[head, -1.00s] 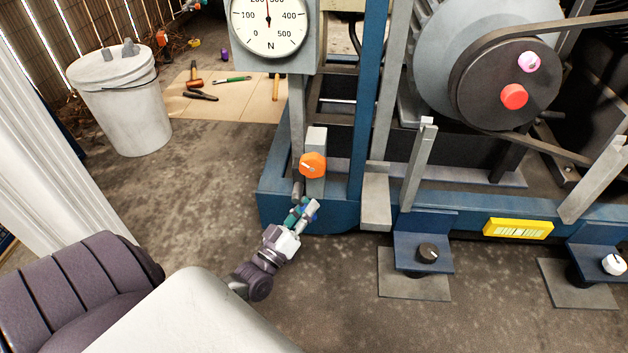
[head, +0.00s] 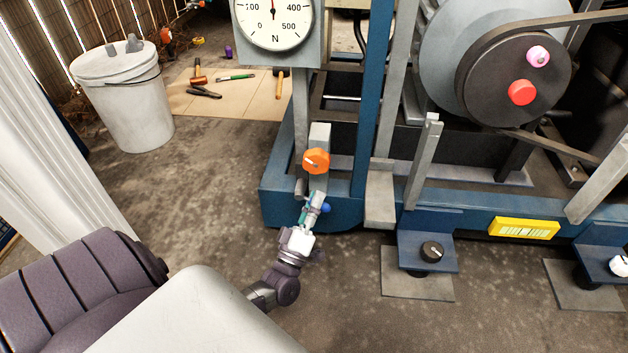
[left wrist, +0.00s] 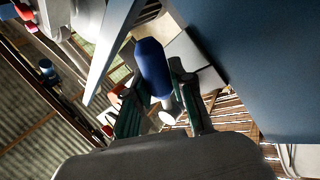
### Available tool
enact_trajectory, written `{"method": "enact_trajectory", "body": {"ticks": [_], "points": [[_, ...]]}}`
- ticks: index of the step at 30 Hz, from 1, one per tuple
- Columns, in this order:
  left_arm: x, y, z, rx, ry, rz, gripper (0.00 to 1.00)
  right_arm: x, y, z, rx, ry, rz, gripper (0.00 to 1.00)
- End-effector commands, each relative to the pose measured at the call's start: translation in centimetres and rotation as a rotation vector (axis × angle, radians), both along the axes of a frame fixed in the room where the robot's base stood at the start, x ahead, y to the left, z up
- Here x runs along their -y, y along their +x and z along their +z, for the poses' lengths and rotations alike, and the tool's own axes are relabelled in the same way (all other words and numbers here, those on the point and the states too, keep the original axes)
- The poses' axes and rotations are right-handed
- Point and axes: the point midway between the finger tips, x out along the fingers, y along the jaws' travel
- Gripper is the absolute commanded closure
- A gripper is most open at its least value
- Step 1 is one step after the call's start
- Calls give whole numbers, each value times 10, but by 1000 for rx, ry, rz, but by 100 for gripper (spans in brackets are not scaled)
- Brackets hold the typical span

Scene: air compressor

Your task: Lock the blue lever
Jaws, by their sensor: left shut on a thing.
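The blue lever shows in the left wrist view as a blue rounded handle (left wrist: 153,68) with a pale end, lying between the two green-and-dark fingers of my left gripper (left wrist: 166,100). In the head view only a small blue tip (head: 325,208) of the lever shows beside my left gripper (head: 314,208). The gripper is shut on the lever, low at the corner of the blue machine frame (head: 285,205), just below an orange knob (head: 316,160). The fingers hide part of the lever. My right gripper is not in view.
A force gauge (head: 272,22) stands above the orange knob. A black disc with red (head: 521,92) and pink knobs is at the right, with a belt. Brackets with black (head: 432,251) and white knobs stick out low. A white bucket (head: 124,98) stands left; floor between is clear.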

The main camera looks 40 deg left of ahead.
Motion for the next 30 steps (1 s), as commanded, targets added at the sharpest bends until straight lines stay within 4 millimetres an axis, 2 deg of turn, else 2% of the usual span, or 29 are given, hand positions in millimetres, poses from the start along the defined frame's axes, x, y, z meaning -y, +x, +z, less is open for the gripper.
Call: {"method": "enact_trajectory", "body": {"ticks": [9, 10, 14, 24, 30], "points": [[1, 0, 0, 2, -8, -2, 100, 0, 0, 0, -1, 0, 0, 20], [1, 0, 0, 2, -7, -1, 72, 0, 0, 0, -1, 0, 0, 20], [1, 0, 0, 1, -6, -2, 50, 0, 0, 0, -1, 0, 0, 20], [1, -2, -1, 1, -4, -1, 50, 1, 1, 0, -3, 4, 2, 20], [6, -25, -15, -4, -5, 0, 50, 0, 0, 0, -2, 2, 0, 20]]}}
